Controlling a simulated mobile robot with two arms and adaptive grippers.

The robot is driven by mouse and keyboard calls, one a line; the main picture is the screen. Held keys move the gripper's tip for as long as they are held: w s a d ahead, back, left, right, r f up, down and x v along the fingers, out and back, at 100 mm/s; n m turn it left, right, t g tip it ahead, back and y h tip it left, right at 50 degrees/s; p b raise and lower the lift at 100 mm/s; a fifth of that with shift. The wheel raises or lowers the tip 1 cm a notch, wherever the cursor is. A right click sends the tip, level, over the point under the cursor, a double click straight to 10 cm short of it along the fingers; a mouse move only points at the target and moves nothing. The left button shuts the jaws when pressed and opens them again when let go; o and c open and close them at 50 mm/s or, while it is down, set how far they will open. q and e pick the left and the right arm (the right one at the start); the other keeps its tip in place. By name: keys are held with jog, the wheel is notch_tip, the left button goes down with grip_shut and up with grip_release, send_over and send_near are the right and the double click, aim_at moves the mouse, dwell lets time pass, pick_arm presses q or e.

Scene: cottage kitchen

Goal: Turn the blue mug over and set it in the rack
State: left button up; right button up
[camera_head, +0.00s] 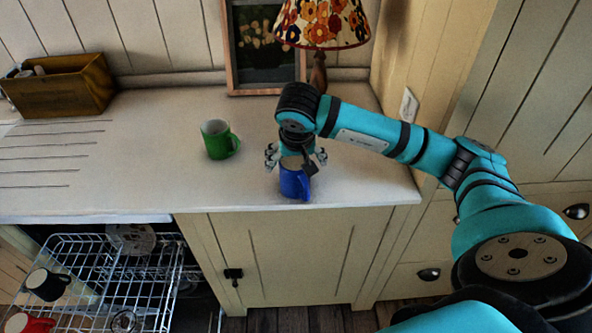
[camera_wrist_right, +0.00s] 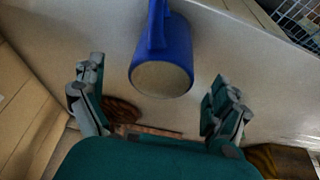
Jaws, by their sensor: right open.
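The blue mug (camera_head: 293,183) stands on the counter near its front edge, with its handle toward the right front in the head view. In the right wrist view the blue mug (camera_wrist_right: 163,58) shows with its pale round top facing me, just beyond the fingertips. My right gripper (camera_head: 296,158) is open above and slightly behind the mug; its spread fingers (camera_wrist_right: 160,88) show in the wrist view, apart from the mug. The wire rack (camera_head: 100,270) is pulled out at the lower left, below the counter. My left gripper is not in view.
A green mug (camera_head: 218,139) stands on the counter left of the blue one. The rack holds a dark mug (camera_head: 47,284), a red mug (camera_head: 28,323) and a plate (camera_head: 131,238). A patterned lamp (camera_head: 322,24), picture frame (camera_head: 232,60) and wooden box (camera_head: 62,88) stand behind.

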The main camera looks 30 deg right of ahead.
jog(key=shift+w+d+f, duration=0.1)
jog(key=shift+w+f, duration=0.15)
jog(key=shift+f, duration=0.4)
jog(key=shift+w+f+p, duration=0.1)
jog(key=shift+f+p, duration=0.15)
jog(key=shift+p, duration=0.1)
jog(key=p+x, duration=0.1)
jog(key=x, duration=0.2)
jog(key=shift+w+f, duration=0.1)
jog(key=shift+f, duration=0.2)
jog(key=shift+w+d+f+p, duration=0.15)
jog(key=shift+f+p, duration=0.15)
jog(key=shift+f, duration=0.15)
jog(key=c, duration=1.4)
jog(key=shift+c, duration=0.7)
jog(key=shift+r, duration=0.15)
